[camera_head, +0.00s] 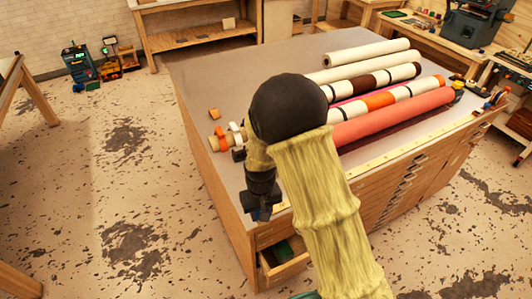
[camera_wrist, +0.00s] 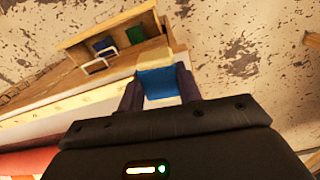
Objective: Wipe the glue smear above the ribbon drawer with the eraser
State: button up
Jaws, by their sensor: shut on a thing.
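My gripper (camera_head: 262,210) hangs at the front left corner of the big cabinet, above an open drawer (camera_head: 288,268). In the wrist view my gripper (camera_wrist: 160,88) is shut on the eraser (camera_wrist: 158,82), a block with a blue body and a cream end. The cream end points away from the fingers, toward the cabinet front near the open drawer. The drawer (camera_wrist: 150,50) also shows there, with blue and green things inside. I cannot make out the glue smear in either view. I cannot tell whether the eraser touches the cabinet.
Several rolls, including a red one (camera_head: 395,116) and a cream one (camera_head: 366,52), lie on the grey cabinet top (camera_head: 205,85). A yellow ruler strip (camera_head: 398,160) runs along its front edge. A small orange-brown block (camera_head: 214,114) lies at the left. The floor at left is open.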

jog(key=w+d+f+m, duration=0.1)
jog(key=d+f, duration=0.3)
jog(key=d, duration=0.3)
jog(key=w+d+f+m, duration=0.1)
jog(key=d+f+m, duration=0.1)
jog(key=d, duration=0.4)
jog(key=w+d+f+m+b, duration=0.1)
jog(key=w+d+f+m, duration=0.1)
jog(key=d+f, duration=0.3)
jog(key=d, duration=0.2)
jog(key=shift+d+f, duration=0.35)
jog(key=shift+w, duration=0.15)
